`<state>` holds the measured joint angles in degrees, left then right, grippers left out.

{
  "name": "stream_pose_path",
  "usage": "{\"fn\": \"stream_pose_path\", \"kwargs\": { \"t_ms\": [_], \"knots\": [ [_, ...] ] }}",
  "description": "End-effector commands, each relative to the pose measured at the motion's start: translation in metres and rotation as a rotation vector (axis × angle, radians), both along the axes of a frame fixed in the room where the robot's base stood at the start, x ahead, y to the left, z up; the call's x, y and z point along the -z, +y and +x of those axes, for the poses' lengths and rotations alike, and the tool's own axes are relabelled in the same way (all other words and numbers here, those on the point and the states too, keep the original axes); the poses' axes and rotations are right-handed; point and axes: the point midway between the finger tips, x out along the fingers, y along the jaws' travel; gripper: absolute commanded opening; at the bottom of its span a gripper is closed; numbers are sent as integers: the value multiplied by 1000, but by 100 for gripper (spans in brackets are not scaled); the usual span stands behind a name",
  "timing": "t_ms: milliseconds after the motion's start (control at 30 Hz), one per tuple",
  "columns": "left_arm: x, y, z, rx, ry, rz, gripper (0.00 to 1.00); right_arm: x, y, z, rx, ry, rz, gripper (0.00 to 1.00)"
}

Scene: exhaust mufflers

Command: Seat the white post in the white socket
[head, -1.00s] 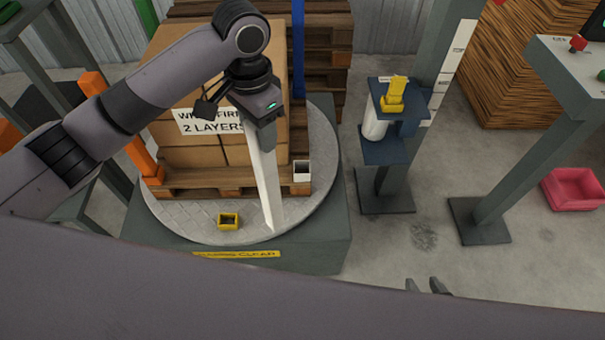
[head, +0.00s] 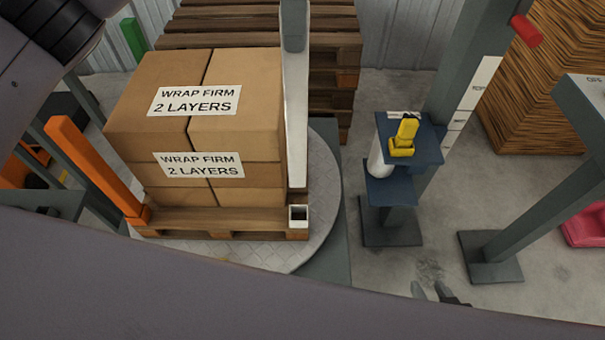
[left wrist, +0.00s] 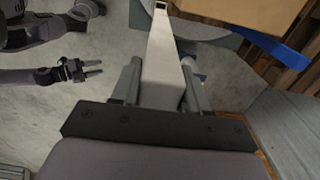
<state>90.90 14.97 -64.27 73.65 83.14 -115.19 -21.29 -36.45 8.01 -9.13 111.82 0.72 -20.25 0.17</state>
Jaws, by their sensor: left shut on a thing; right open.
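Exact alignment is hard to tell. My right gripper (head: 440,293) is open and empty; it also shows in the left wrist view (left wrist: 92,68).
Stacked cartons (head: 200,120) on a pallet (head: 215,222) stand close left of the post, on a round turntable (head: 325,190). An orange post (head: 95,165) stands at the pallet's left corner. A blue stand (head: 392,190) with a yellow piece (head: 404,138) is to the right.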

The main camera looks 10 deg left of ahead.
Motion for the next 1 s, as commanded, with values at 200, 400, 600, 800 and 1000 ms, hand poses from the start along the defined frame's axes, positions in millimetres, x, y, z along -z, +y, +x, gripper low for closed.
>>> {"fn": "stream_pose_path", "kwargs": {
  "t_ms": [200,400,600,800,1000],
  "knots": [
    [28,-1,-1,3,5,-2,0,12,0,-7,0,16,0,43],
    [79,1,-1,-1,3,1,0,18,0,-9,0,23,-1,43],
    [129,1,-1,-1,2,1,0,17,0,-9,0,22,-1,43],
    [154,0,0,-1,-2,-1,0,16,0,-8,0,20,-1,43],
    [171,1,-1,-1,1,1,0,15,0,-7,0,16,-1,43]
  ]
}}
